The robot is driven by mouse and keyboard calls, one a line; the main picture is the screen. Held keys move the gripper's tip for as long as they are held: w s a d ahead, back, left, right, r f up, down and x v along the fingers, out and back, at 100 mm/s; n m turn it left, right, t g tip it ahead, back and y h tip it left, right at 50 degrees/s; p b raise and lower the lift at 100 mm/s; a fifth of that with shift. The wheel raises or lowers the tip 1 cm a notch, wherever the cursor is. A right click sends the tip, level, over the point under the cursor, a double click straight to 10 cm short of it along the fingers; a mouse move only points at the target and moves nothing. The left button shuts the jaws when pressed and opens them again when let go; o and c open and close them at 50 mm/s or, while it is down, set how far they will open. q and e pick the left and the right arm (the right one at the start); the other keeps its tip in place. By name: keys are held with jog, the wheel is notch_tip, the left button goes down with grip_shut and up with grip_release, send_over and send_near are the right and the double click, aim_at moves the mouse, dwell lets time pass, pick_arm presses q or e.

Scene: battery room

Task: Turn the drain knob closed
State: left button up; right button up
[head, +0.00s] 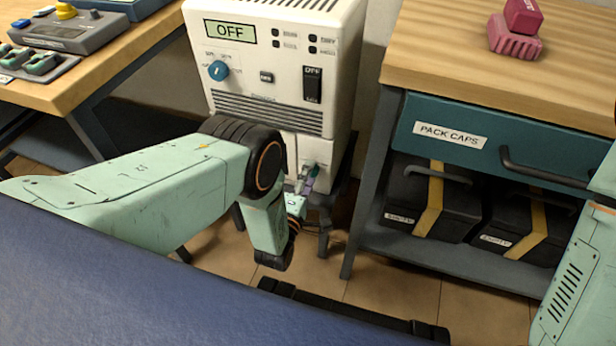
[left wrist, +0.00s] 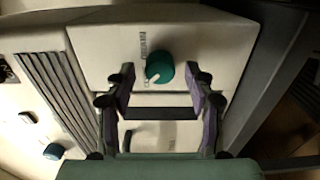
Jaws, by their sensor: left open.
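The drain knob (left wrist: 160,67) is a round teal knob with a white mark, low on the front of the white machine (head: 270,60). In the head view the left gripper (head: 308,181) is small at the machine's lower front, partly behind my arm. My right gripper is not in view.
The machine's display (head: 229,31) reads OFF. Below it are a blue dial (head: 218,71) and a black rocker switch (head: 312,86). A workbench with a drawer (head: 480,141) labelled PACK CAPS stands close on the right. Black cases (head: 432,205) sit on its shelf.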

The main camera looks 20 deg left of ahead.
pick_arm(q)
jog(key=s, duration=1.2)
jog(key=shift+a, duration=0.2)
jog(key=s+a+r+m+g+p, duration=0.2)
jog(key=s+m+g, duration=0.3)
jog(key=s, duration=0.3)
jog(key=s+a+r+m+g+p, duration=0.1)
jog(key=s+r+m+g+p, duration=0.2)
jog(key=s+m+g, duration=0.3)
jog(key=s+a+r+m+g+p, duration=0.2)
jog(key=s+m+g, duration=0.4)
jog(key=s, duration=0.5)
notch_tip(320, 180, up, 3)
jog(key=shift+s+a+f+g+p, duration=0.2)
jog(key=shift+s+a+g+p, duration=0.15)
jog(key=shift+g+p, duration=0.25)
